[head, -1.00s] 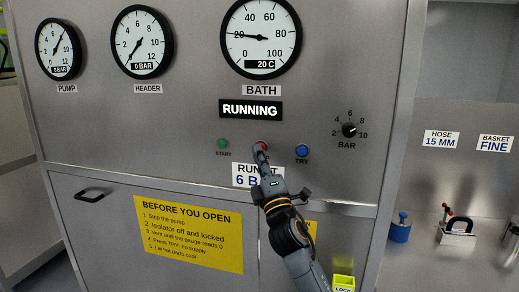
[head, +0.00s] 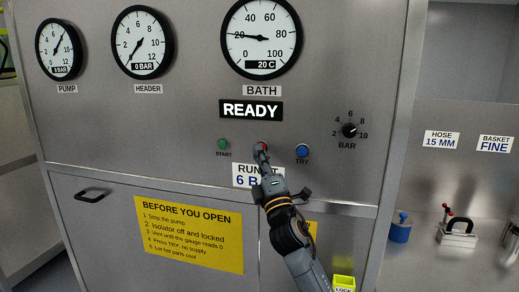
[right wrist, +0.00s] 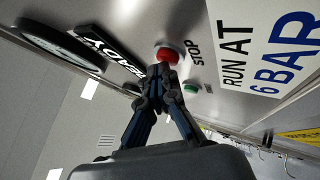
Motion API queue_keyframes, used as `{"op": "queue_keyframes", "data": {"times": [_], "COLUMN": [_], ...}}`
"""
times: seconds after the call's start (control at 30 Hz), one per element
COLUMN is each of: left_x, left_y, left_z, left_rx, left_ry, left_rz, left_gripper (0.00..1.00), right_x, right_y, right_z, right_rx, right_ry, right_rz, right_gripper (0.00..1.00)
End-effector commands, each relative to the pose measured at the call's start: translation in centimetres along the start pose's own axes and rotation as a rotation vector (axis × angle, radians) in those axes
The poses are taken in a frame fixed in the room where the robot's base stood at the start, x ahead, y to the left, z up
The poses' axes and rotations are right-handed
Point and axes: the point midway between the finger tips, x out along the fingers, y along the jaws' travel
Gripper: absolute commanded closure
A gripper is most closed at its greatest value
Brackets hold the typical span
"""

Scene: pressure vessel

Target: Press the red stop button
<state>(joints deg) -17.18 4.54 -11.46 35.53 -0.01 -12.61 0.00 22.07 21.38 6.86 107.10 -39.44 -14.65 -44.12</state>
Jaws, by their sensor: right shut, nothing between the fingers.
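The red stop button (head: 262,146) is on the steel panel between the green start button (head: 222,144) and the blue TRY button (head: 302,150). My right gripper (head: 261,155) is shut and empty, with its tips at the red button, covering part of it. In the right wrist view the closed fingertips (right wrist: 160,75) overlap the lower edge of the red button (right wrist: 167,55), beside the STOP label; they appear to touch it. The display (head: 251,110) reads READY. My left gripper is not in view.
Three gauges line the panel top; the bath gauge (head: 261,37) is largest. A black BAR knob (head: 349,130) is to the right. A yellow notice (head: 190,234) and a door handle (head: 92,194) are below. A shelf at right holds a blue-based item (head: 400,230) and a clamp (head: 457,232).

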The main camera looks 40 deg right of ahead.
Motion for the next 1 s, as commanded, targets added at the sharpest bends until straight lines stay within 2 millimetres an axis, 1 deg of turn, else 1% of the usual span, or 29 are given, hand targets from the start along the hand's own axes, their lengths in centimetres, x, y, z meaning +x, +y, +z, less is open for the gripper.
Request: {"op": "queue_keyframes", "data": {"times": [0.37,0.8,1.0], "left_x": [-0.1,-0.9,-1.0], "left_y": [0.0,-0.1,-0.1], "left_z": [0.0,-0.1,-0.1], "left_rx": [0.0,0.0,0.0], "left_ry": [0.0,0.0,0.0], "left_rz": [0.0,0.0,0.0], "left_gripper": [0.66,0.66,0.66], "right_x": [-0.4,-3.5,-4.3], "right_y": [0.2,2.4,3.1], "right_z": [-0.4,-2.6,-3.2], "right_rx": [0.001,0.001,0.002], "right_ry": [0.002,0.002,0.002], "right_rz": [-0.001,-0.001,-0.001], "right_gripper": [1.0,1.0,1.0]}}
